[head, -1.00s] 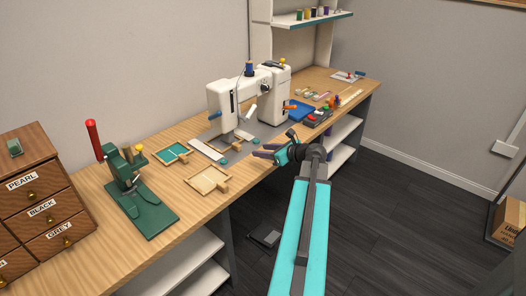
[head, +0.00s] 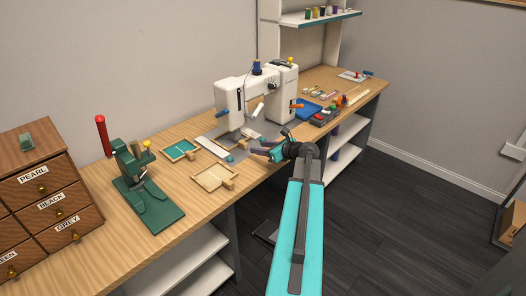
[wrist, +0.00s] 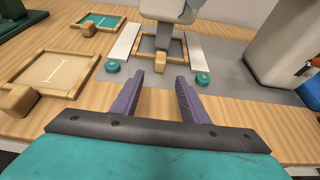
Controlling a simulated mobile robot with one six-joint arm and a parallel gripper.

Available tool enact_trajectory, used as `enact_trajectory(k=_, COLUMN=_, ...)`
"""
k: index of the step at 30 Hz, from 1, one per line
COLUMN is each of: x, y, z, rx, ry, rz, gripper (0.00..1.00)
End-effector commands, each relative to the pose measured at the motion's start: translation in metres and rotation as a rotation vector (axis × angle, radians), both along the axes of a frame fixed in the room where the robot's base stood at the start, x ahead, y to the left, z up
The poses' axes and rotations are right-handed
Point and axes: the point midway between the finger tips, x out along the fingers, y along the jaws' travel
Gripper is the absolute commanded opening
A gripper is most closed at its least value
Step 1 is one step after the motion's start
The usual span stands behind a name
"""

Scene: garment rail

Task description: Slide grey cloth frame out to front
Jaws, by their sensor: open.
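In the wrist view a wooden frame (wrist: 148,62) with a greyish inside lies under the sewing machine's needle, between two white strips. I take it as the grey cloth frame; the machine's needle post hides part of it. My gripper (wrist: 160,80) is open and empty, with its two purple fingers in front of that frame and apart from it. In the head view my gripper (head: 260,148) is at the front of the white sewing machine (head: 255,92), above the bench's front part.
A teal cloth frame (wrist: 98,22) and a cream cloth frame (wrist: 55,70) lie to the left. Teal knobs (wrist: 112,66) (wrist: 203,78) sit at the ends of the white strips.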

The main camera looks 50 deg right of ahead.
Motion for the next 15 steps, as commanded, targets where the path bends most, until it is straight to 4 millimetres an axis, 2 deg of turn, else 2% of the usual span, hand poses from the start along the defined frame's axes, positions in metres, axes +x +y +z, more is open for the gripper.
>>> enact_trajectory(k=15, x=0.061, y=-0.006, z=-0.025, rx=0.0, ry=0.0, rz=0.0, gripper=0.41)
